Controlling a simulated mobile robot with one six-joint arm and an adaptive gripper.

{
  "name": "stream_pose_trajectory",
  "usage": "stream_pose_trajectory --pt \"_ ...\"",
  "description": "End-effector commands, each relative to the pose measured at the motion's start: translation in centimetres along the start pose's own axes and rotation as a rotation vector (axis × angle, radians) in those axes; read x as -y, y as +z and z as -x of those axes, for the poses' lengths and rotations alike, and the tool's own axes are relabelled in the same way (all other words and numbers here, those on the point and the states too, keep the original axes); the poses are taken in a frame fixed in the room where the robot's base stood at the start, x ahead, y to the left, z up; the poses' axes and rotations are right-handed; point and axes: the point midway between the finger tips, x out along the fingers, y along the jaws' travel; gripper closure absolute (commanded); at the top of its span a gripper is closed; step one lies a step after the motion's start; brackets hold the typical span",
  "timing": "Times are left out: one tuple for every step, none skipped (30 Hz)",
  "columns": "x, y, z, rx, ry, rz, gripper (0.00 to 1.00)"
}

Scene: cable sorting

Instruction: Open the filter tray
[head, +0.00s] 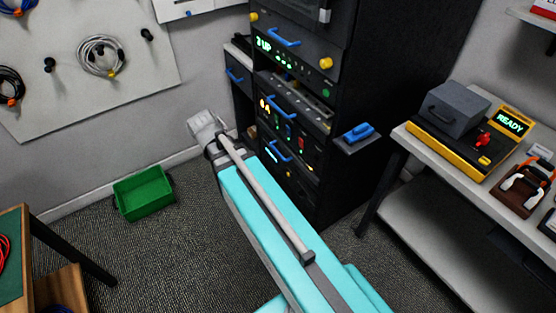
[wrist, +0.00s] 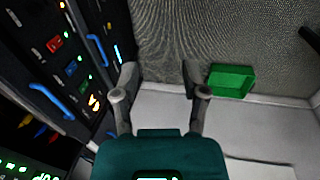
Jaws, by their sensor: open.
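A dark equipment rack (head: 340,100) holds several units with blue bar handles. One handle (head: 284,37) is on the upper unit with the "3 UP" display, and others (head: 281,106) (head: 280,150) are on lower units. No label shows which one is the filter tray; the units look shut. In the wrist view, two blue handles (wrist: 52,101) (wrist: 91,53) stand left of my gripper (wrist: 158,78). My gripper is open and empty, its fingers apart and touching no handle. In the head view my arm reaches toward the rack's left side, and the fingers cannot be made out.
A green bin (head: 144,192) stands on the floor at left; it also shows in the wrist view (wrist: 231,82). A small shelf with a blue-handled item (head: 358,132) juts from the rack's right. A bench with a "READY" display (head: 511,123) stands at right. A wooden table (head: 14,240) is at lower left.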

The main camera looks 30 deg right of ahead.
Motion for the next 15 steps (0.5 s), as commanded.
stream_pose_trajectory --pt "-0.1 -0.7 -1.9 -0.001 0.022 -0.001 0.43" --pt "-0.3 -0.9 -2.4 -0.002 0.034 -0.001 0.43" --pt "-0.5 -1.3 -3.1 -0.002 0.052 -0.002 0.43" --pt "-0.7 -1.5 -3.6 -0.003 0.064 -0.002 0.43" --pt "-0.9 -1.8 -4.1 -0.003 0.078 -0.003 0.43" --pt "-1.1 -2.1 -4.8 -0.004 0.095 -0.003 0.43" --pt "-1.3 -2.4 -5.3 -0.004 0.108 -0.004 0.43" --pt "-1.5 -2.6 -5.8 -0.005 0.121 -0.004 0.43" --pt "-1.7 -2.9 -6.4 -0.005 0.139 -0.005 0.43" --pt "-1.9 -3.2 -6.9 -0.006 0.151 -0.005 0.43" --pt "-2.1 -3.4 -7.4 -0.006 0.164 -0.006 0.43" --pt "-2.3 -3.8 -8.1 -0.007 0.181 -0.006 0.43" --pt "-2.5 -4.0 -8.6 -0.007 0.194 -0.006 0.43" --pt "-2.7 -4.3 -9.0 -0.008 0.208 -0.007 0.43" --pt "-3.0 -4.6 -9.7 -0.008 0.224 -0.007 0.43"
